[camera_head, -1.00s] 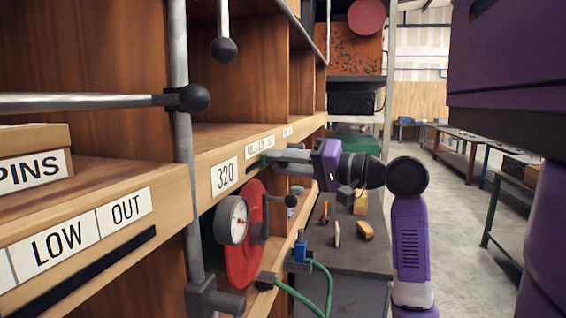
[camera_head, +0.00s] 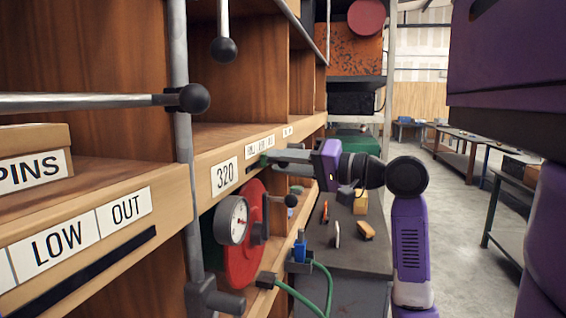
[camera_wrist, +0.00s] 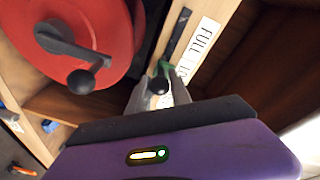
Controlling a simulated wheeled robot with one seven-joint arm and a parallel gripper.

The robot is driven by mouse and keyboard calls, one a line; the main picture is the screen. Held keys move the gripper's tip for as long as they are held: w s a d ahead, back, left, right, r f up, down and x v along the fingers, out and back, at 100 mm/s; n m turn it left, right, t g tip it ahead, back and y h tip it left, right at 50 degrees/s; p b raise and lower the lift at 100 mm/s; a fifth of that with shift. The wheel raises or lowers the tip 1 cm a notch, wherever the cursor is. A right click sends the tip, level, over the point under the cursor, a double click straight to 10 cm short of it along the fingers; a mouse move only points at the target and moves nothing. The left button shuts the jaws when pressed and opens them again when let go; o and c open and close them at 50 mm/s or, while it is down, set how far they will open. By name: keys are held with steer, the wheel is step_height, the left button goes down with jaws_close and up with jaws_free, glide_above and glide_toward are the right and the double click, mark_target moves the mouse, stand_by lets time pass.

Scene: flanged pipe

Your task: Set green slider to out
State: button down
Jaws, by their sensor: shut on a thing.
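The green slider (camera_wrist: 166,68) sits at a dark slot (camera_wrist: 180,32) along the shelf's front edge, beside a white label strip (camera_wrist: 203,48) that reads FULL and more cut-off lettering. In the head view the slider (camera_head: 263,160) is a small green bit under a label strip (camera_head: 261,144) too small to read for certain. My gripper (camera_head: 277,158) reaches in from the right at the shelf edge and is shut on the slider. In the wrist view its grey fingers (camera_wrist: 160,88) close around a dark round knob below the green part. The word OUT beside this slot is not readable.
A red disc (camera_head: 246,255) with a gauge (camera_head: 232,220) hangs below the shelf edge, close to my gripper; its dark handle (camera_wrist: 68,48) is near my fingers. A pipe frame (camera_head: 180,120) and ball-ended levers (camera_head: 223,50) stand at left. A LOW/OUT label (camera_head: 80,235) is nearer, on another slot.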

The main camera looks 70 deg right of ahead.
steer(key=shift+d, duration=0.1)
steer(key=d, duration=0.6)
steer(key=shift+w+d+p, duration=0.15)
steer(key=shift+w+p, duration=0.05)
steer(key=shift+p, duration=0.2)
steer(key=c, duration=1.2)
jaws_free()
steer(key=shift+d, duration=0.1)
steer(key=s, duration=0.2)
steer(key=s+b, duration=0.1)
steer(key=s, duration=0.2)
steer(key=s+a, duration=0.1)
steer(key=s, duration=0.1)
steer(key=shift+s+b, duration=0.35)
steer(key=shift+b, duration=0.05)
